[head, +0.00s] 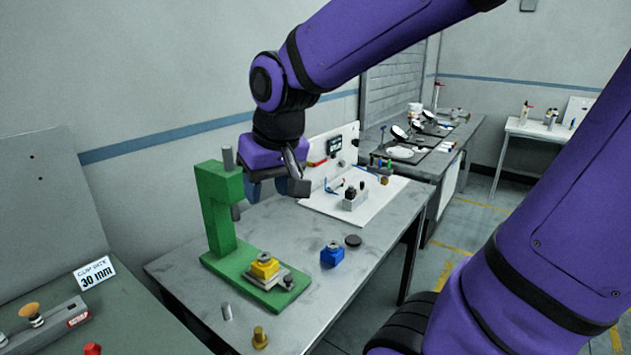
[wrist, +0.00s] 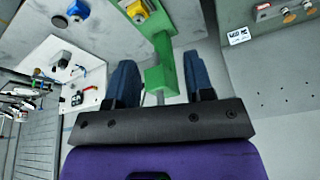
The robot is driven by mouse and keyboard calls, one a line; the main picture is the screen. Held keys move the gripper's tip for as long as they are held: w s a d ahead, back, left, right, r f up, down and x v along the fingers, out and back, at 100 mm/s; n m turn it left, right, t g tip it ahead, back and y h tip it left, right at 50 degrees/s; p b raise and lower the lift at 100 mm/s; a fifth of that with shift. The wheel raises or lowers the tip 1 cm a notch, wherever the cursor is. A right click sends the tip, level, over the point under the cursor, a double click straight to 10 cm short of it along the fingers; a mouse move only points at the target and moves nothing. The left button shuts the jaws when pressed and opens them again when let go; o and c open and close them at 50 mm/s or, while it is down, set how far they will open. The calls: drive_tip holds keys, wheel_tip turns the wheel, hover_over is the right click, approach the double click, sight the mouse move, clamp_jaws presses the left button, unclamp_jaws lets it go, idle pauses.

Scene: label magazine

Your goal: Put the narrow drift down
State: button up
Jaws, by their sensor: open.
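My gripper (head: 275,187) is open beside the top of the green press (head: 220,215). In the wrist view, nothing is held between the blue fingers of my gripper (wrist: 161,88), and the green press (wrist: 165,65) shows beyond them. A small grey cylinder (head: 227,312) and a brass stepped piece (head: 260,338) stand upright near the bench's front edge. I cannot tell for sure which piece is the narrow drift. A yellow block (head: 264,267) with a metal part on top sits on the press base; it also shows in the wrist view (wrist: 138,12).
A blue block (head: 332,256) and a dark disc (head: 353,240) are on the grey bench (head: 330,290). A white board (head: 385,195) with small parts lies at the back. A green table with a 30 mm card (head: 96,272) stands at left.

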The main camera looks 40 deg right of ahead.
drive_tip(key=s+d+r+n+t, duration=0.1)
drive_tip(key=s+r, duration=0.2)
drive_tip(key=s, duration=0.7)
drive_tip(key=shift+s+r, duration=0.15)
drive_tip(key=shift+r, duration=0.25)
